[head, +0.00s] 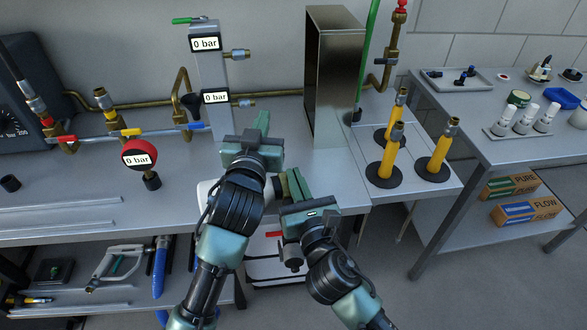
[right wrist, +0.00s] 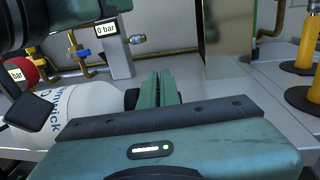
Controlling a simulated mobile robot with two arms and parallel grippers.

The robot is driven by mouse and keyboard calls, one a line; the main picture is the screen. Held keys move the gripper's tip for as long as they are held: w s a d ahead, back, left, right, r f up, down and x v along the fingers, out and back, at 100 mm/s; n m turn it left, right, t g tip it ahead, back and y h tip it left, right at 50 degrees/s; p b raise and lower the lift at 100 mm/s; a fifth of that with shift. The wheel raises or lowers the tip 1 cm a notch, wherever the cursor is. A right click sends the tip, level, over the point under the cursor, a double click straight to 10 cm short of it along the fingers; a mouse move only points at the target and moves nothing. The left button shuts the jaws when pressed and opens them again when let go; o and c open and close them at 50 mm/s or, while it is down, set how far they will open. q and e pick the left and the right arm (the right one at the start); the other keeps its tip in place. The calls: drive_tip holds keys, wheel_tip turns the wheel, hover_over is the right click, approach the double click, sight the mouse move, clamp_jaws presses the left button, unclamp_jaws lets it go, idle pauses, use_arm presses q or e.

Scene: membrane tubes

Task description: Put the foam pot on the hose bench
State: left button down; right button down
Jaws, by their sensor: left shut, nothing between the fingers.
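No label marks the foam pot; a small jar with a green lid (head: 518,98) on the right bench (head: 470,122) may be it, but I cannot tell. The hose bench is not labelled either; the long left bench (head: 60,228) has a blue hose (head: 160,268) below it. My left gripper (head: 263,122) is shut and empty over the left bench, in front of the gauge column. My right gripper (head: 294,184) is lower, at the bench's front edge. Its fingers (right wrist: 160,90) look closed together with nothing between them, far from the jar.
A white labelled cylinder (right wrist: 85,122) lies left of my right fingers, partly hidden. A tall metal box (head: 330,80) stands behind. Yellow tubes (head: 388,155) stand on black bases to the right. A floor gap separates the benches. White bottles (head: 523,120) stand near the jar.

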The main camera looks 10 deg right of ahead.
drive_tip(key=shift+s+f, duration=0.1)
drive_tip(key=shift+s, duration=0.45)
drive_tip(key=c, duration=1.6)
unclamp_jaws()
drive_tip(key=s, duration=0.4)
drive_tip(key=s+d, duration=0.1)
drive_tip(key=s, duration=0.7)
drive_tip(key=shift+d, duration=0.35)
